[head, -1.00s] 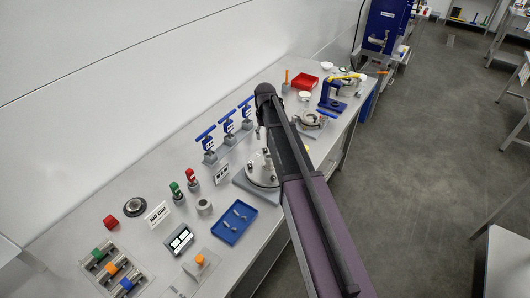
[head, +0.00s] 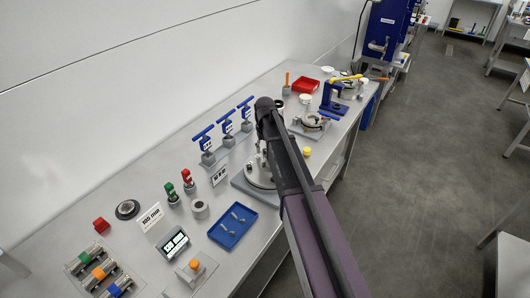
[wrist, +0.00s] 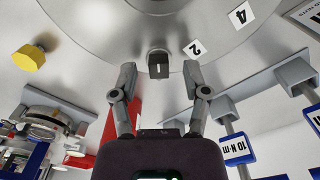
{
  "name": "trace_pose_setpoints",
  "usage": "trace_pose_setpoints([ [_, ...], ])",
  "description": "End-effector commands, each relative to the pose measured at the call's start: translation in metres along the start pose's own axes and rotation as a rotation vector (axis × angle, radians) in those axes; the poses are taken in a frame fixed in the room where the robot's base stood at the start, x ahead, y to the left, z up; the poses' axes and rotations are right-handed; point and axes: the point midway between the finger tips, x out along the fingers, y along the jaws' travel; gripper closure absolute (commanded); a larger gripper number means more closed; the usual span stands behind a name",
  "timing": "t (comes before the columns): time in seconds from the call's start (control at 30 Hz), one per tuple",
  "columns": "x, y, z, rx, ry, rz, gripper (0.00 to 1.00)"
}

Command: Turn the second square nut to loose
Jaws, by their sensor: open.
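In the wrist view, a dark square nut (wrist: 159,64) sits at the edge of a grey round flange (wrist: 90,30), beside an upside-down label "2" (wrist: 196,49). My gripper (wrist: 158,70) is open. Its two fingertips stand apart to the left and right of the nut, with gaps visible on both sides. A label "4" (wrist: 240,14) lies farther along the flange, to the right. In the head view, the flange (head: 257,177) shows on its grey base, partly hidden by my arm. My gripper and the nut cannot be made out there.
Blue T-handled tools (head: 225,125) stand in a row left of the flange. A blue tray (head: 232,226) holds small metal parts in front of it. A yellow knob (wrist: 28,57) is left of the flange in the wrist view. A clamp fixture (head: 312,122) stands behind.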

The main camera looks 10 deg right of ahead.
Motion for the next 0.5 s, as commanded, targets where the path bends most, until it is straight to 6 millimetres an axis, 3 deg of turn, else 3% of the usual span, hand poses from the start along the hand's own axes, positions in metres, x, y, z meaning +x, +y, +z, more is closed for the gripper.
trace_pose_setpoints([
  [0.43,0.0036,0.0000,0.0000,0.000,0.000,0.000,0.40],
  [0.47,0.0036,0.0000,0.0000,0.000,0.000,0.000,0.43],
  [0.5,0.0036,0.0000,0.0000,0.000,0.000,0.000,0.55],
])
